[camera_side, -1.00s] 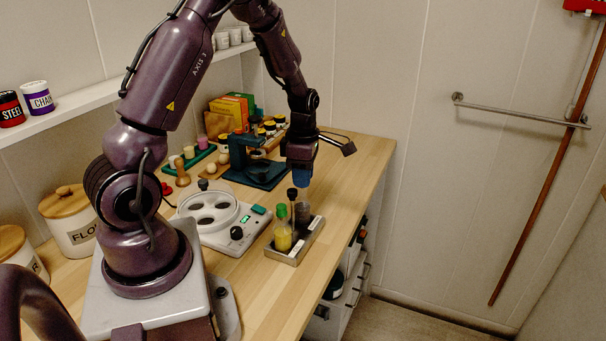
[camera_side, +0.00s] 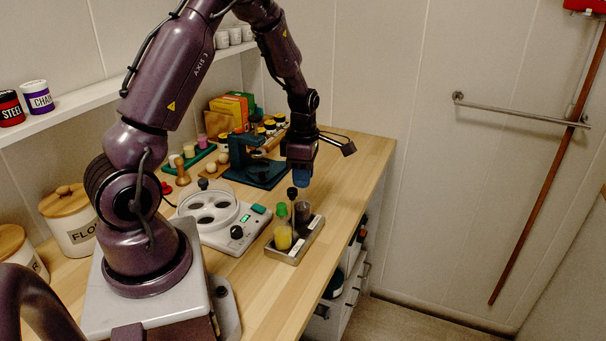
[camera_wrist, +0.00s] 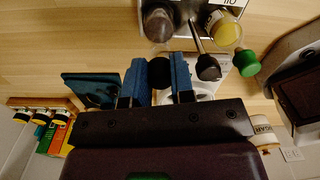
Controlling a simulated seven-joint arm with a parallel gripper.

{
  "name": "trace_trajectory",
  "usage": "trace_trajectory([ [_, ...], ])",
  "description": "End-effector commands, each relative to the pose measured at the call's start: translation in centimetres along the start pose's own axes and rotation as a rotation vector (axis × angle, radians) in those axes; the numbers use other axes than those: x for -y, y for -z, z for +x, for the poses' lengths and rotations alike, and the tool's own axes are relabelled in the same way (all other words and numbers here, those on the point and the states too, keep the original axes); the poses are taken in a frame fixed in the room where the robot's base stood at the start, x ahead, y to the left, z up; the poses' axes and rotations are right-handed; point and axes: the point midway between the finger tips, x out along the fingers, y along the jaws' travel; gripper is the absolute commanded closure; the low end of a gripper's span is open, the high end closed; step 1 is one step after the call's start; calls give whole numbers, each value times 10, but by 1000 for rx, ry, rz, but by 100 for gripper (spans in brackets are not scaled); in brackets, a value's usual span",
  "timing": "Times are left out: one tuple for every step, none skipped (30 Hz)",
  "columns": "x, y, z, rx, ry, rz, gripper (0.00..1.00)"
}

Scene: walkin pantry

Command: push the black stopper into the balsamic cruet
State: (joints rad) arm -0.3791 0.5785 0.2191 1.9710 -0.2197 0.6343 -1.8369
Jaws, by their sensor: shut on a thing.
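My gripper (camera_side: 301,180) points down over the cruet rack, and its blue fingers are shut on the black stopper (camera_wrist: 159,73) in the wrist view (camera_wrist: 160,82). In the side view the fingers hide the stopper. The balsamic cruet (camera_side: 303,212) is a dark bottle standing in the grey metal rack (camera_side: 290,255), just below my fingers. The cruet also shows in the wrist view (camera_wrist: 158,26), with the stopper apart from it.
A yellow oil bottle with a green cap (camera_side: 282,232) stands in the rack. A thin stem with a black bulb top (camera_wrist: 208,67) rises close beside my fingers. A white device with round wells (camera_side: 212,212) is left of the rack. The counter to the rack's right is narrow.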

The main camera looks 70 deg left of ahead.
Motion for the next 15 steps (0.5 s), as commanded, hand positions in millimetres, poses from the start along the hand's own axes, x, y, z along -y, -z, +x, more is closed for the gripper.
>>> trace_trajectory([
  [0, 0, 1, 0, 0, 0, 99],
  [0, 0, 1, 0, 0, 0, 99],
  [0, 0, 1, 0, 0, 0, 99],
  [0, 0, 2, 0, 0, 0, 99],
  [0, 0, 2, 0, 0, 0, 99],
  [0, 0, 3, 0, 0, 0, 99],
  [0, 0, 3, 0, 0, 0, 99],
  [0, 0, 4, 0, 0, 0, 99],
  [0, 0, 5, 0, 0, 0, 99],
  [0, 0, 5, 0, 0, 0, 99],
  [0, 0, 6, 0, 0, 0, 99],
  [0, 0, 6, 0, 1, 0, 99],
  [0, 0, 7, 0, 1, 1, 99],
  [0, 0, 7, 0, 1, 1, 99],
  [0, 0, 8, 0, 1, 1, 99],
])
